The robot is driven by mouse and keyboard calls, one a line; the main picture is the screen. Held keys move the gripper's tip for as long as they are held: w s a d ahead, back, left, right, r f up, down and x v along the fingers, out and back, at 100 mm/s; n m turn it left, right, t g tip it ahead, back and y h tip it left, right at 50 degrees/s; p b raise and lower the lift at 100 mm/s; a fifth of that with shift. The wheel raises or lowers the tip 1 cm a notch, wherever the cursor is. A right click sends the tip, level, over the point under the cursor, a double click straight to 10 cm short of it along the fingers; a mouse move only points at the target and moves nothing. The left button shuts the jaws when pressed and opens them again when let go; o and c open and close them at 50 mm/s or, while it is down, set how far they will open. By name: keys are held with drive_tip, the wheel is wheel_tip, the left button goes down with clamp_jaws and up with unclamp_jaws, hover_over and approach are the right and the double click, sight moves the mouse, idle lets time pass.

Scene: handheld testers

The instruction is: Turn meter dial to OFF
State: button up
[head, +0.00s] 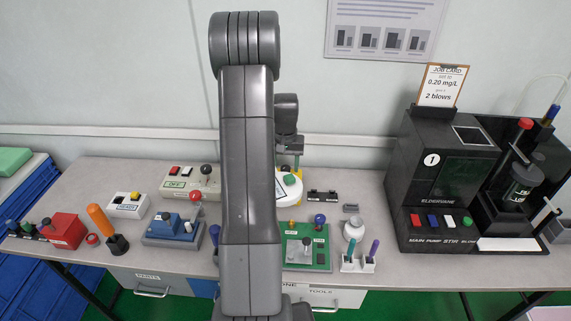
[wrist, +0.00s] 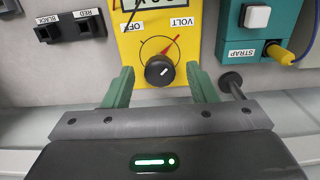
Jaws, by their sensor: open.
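The yellow meter (wrist: 196,14) shows upside down in the wrist view, with a black dial (wrist: 160,71) near its lower edge. The labels VOLT and OFF are printed above the dial, VOLT to the right and OFF to the left. A red line runs from the dial up toward VOLT, and a white mark shows on the knob. My gripper (wrist: 160,68) is open, one green finger on each side of the dial, with gaps on both sides. In the head view my arm hides most of the meter's area.
In the wrist view a teal STRAP box (wrist: 262,45) with a yellow plug stands right of the meter. Black sockets (wrist: 69,25) marked RED and BLACK lie left. In the head view a green board (head: 321,262) and a black instrument (head: 440,165) stand to the right.

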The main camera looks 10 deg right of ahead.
drive_tip(key=c, duration=1)
drive_tip(key=shift+o, duration=0.2)
drive_tip(key=shift+n, duration=0.3)
drive_tip(key=n, duration=0.4)
drive_tip(key=shift+b, duration=0.4)
drive_tip(key=n, duration=0.4)
drive_tip(key=shift+n, duration=0.4)
drive_tip(key=n+b, duration=0.1)
drive_tip(key=n, duration=0.3)
drive_tip(key=shift+n, duration=2.2)
